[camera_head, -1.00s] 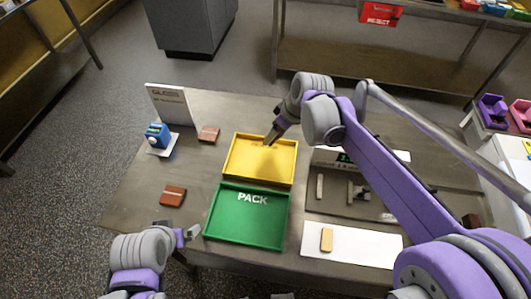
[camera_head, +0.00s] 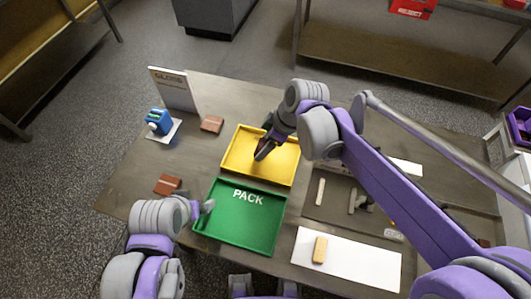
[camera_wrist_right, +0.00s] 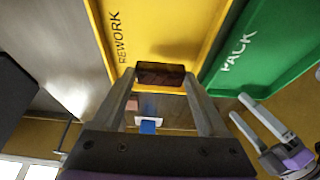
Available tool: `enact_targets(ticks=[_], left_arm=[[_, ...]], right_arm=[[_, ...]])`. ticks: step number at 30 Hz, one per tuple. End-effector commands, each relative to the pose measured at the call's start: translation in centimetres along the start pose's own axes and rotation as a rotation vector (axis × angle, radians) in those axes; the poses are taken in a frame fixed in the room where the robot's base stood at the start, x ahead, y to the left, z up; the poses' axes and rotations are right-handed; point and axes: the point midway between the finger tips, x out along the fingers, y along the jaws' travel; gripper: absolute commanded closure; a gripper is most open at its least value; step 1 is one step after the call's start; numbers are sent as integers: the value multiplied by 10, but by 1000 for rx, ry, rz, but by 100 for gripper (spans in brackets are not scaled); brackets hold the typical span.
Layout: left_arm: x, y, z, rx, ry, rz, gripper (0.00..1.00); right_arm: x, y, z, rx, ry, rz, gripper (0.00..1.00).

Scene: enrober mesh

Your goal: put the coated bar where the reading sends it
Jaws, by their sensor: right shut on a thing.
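My right gripper (camera_head: 263,153) is shut on a dark brown coated bar (camera_wrist_right: 160,74), held between the fingertips in the right wrist view. It is over the yellow tray (camera_head: 232,163), marked REWORK in the wrist view; I cannot tell whether the bar touches the tray. The green PACK tray (camera_head: 235,232) adjoins it in front. My left gripper (camera_head: 206,208) is by the green tray's left edge, and its fingers look apart and empty in the wrist view (camera_wrist_right: 258,122). A blue meter (camera_head: 158,122) stands at the table's left by a gloss sign (camera_head: 173,88); its reading is too small to read.
Two brown bars lie on the table, one behind (camera_head: 211,124) and one nearer (camera_head: 168,185). A white mat (camera_head: 365,264) with a tan bar (camera_head: 320,250) is at the front right. A red REJECT bin (camera_head: 412,8) stands on a far bench.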

Motion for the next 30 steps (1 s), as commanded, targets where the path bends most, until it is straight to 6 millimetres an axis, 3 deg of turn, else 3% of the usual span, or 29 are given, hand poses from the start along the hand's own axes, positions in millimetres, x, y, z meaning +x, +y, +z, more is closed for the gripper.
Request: enact_targets(ticks=[12,24,25,28,30], left_arm=[[4,0,4,0,-4,0,0],[7,0,7,0,-6,0,0],[6,0,6,0,-5,0,0],[6,0,6,0,-5,0,0],[6,0,6,0,-5,0,0]], right_arm=[[45,1,19,2,0,1,55],[50,0,21,2,0,0,55],[49,1,21,2,0,1,18],[49,1,20,1,0,1,0],[48,1,20,2,0,1,0]])
